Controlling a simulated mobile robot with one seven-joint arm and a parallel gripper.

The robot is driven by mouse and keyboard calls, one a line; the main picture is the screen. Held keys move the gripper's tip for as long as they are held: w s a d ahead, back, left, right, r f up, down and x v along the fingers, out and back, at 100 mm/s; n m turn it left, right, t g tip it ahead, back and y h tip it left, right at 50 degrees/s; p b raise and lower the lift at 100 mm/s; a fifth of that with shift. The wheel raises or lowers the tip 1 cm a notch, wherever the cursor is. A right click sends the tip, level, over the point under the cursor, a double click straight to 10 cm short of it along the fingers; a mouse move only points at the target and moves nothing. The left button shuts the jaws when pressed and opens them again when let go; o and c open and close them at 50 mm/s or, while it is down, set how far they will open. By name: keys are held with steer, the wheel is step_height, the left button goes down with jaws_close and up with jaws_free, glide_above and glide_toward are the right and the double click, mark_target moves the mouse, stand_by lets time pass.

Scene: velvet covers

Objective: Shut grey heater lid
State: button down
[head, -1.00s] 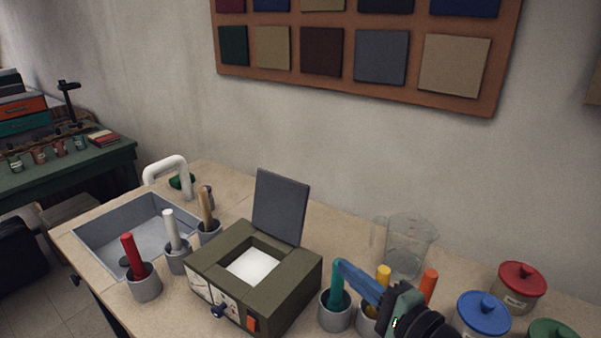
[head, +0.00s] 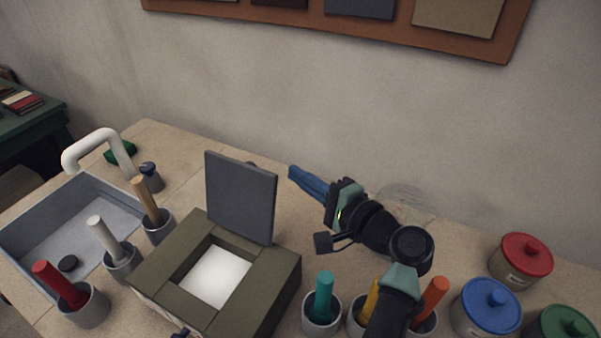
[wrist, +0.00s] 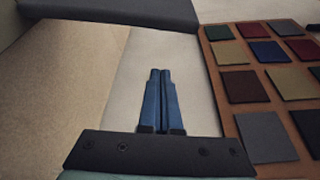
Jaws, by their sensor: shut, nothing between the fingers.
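The grey heater lid (head: 240,196) stands upright, open, at the back edge of the olive heater box (head: 268,282) in the head view. The heater's square opening shows a white inside (head: 216,276). My gripper (head: 292,172) is shut and empty, with its blue fingers just right of the lid's upper right edge, apart from it in the picture. In the wrist view the two blue fingers (wrist: 161,75) lie together with nothing between them. A dark grey slab, seemingly the lid (wrist: 110,10), shows along the top left there.
Holders with teal (head: 322,297), yellow and orange handles stand right of the heater, below my arm. A clear jug (head: 408,196) is behind my arm. Red (head: 522,258), blue and green lidded jars stand at right. A sink (head: 60,228) and more holders are at left.

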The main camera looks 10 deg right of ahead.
mark_target(265, 172)
steer(key=shift+w+a+r+p, duration=0.1)
steer(key=shift+w+a+p, duration=0.35)
steer(key=shift+a, duration=0.55)
steer(key=shift+w+a+f+p, duration=0.1)
steer(key=shift+w+a+p, duration=0.3)
steer(key=shift+a, duration=0.65)
steer(key=shift+w+a+r+p, duration=0.1)
steer(key=shift+w+a+p, duration=0.35)
steer(key=shift+a, duration=0.55)
steer(key=shift+b, duration=0.3)
